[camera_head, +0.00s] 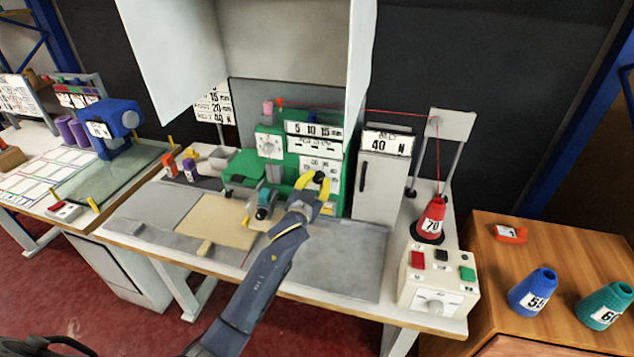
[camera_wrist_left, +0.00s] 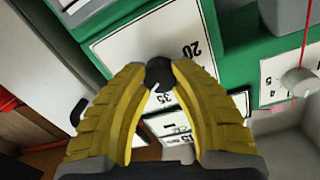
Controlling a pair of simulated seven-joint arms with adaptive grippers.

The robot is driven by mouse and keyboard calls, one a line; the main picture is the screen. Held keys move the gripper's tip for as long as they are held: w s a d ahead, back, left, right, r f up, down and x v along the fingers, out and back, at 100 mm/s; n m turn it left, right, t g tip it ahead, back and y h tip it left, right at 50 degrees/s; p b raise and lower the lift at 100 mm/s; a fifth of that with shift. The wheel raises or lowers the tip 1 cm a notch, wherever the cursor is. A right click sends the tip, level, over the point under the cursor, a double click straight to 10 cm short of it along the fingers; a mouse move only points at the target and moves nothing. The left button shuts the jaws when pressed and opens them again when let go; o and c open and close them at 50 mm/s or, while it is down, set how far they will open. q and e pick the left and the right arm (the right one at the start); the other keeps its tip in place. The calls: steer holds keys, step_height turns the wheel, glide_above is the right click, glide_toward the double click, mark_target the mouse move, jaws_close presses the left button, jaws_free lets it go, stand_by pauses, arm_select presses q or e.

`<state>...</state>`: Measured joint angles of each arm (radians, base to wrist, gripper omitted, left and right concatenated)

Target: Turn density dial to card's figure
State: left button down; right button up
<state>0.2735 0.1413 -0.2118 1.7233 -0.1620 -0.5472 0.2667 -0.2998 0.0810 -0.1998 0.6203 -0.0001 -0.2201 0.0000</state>
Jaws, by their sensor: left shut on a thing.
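The green machine (camera_head: 277,160) stands on the middle table, with white number panels on its front. A black dial knob (camera_head: 320,177) sits on its lower white panel. In the left wrist view the same black knob (camera_wrist_left: 159,73) sits against a white face printed 20, with another figure partly hidden below. My left gripper (camera_head: 314,184) has its yellow fingers shut on the knob; in the wrist view the fingertips (camera_wrist_left: 160,78) close around it from both sides. The knob's pointer cannot be made out. A wall card (camera_head: 213,105) carries several figures, including 15 and 20, partly hidden by the white hood.
A grey cabinet (camera_head: 379,176) marked 40 N stands right of the machine. A red cone (camera_head: 432,218) marked 70 feeds a red thread overhead. A control box (camera_head: 437,285) stands at the table's right end. The grey front mat (camera_head: 340,257) is mostly clear.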

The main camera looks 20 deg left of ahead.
arm_select(q)
steer(key=shift+f, duration=0.1)
stand_by(0.5)
steer(key=c, duration=0.9)
jaws_free()
steer(key=shift+s, duration=0.1)
steer(key=s, duration=1.1)
steer(key=shift+s+a+r, duration=0.15)
steer(key=shift+s+r, duration=0.1)
steer(key=shift+s, duration=0.15)
